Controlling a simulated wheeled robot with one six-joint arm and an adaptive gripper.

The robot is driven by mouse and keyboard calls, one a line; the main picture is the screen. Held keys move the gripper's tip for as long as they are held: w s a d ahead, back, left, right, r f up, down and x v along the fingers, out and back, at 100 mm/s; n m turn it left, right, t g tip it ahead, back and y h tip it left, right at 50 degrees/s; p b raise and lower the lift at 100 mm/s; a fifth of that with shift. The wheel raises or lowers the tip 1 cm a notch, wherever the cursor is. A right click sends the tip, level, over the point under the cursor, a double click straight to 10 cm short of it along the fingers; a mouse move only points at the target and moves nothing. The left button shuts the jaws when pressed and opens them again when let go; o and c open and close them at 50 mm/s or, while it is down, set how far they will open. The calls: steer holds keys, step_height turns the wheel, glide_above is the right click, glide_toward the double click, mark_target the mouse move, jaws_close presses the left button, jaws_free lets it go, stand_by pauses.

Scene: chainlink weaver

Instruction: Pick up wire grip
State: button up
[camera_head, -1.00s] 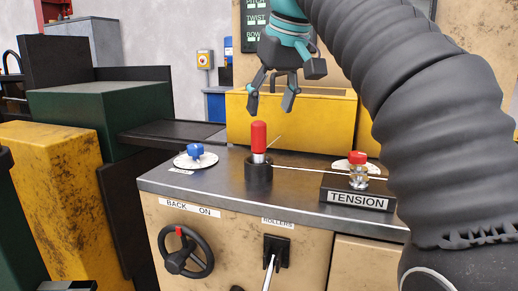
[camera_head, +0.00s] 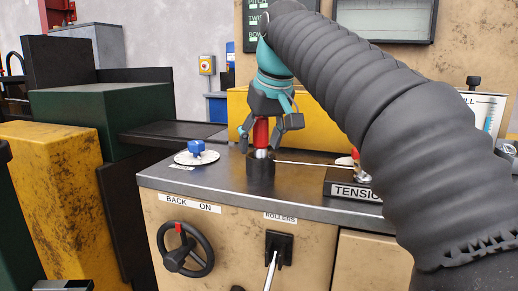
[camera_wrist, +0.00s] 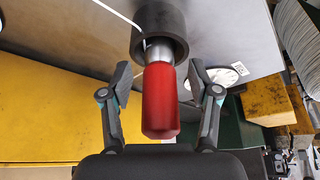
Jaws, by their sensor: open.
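The wire grip (camera_head: 261,133) has a red handle on a silver shaft and stands upright in a black round holder (camera_head: 260,173) on the metal counter. My gripper (camera_head: 264,138) is directly above it, pointing down, with its fingers around the red handle. In the wrist view the red handle (camera_wrist: 160,102) lies between the two open fingers (camera_wrist: 159,85), with a gap on each side. The top of the handle is partly hidden by my gripper in the head view.
A thin wire (camera_head: 312,164) runs right from the holder to the TENSION block (camera_head: 352,184), partly hidden by my arm. A blue knob on a white dial (camera_head: 196,157) sits left. A yellow box (camera_head: 237,104) stands behind. A lever and handwheel (camera_head: 185,249) are on the front panel.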

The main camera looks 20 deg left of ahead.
jaws_close()
steer(key=shift+r, duration=0.15)
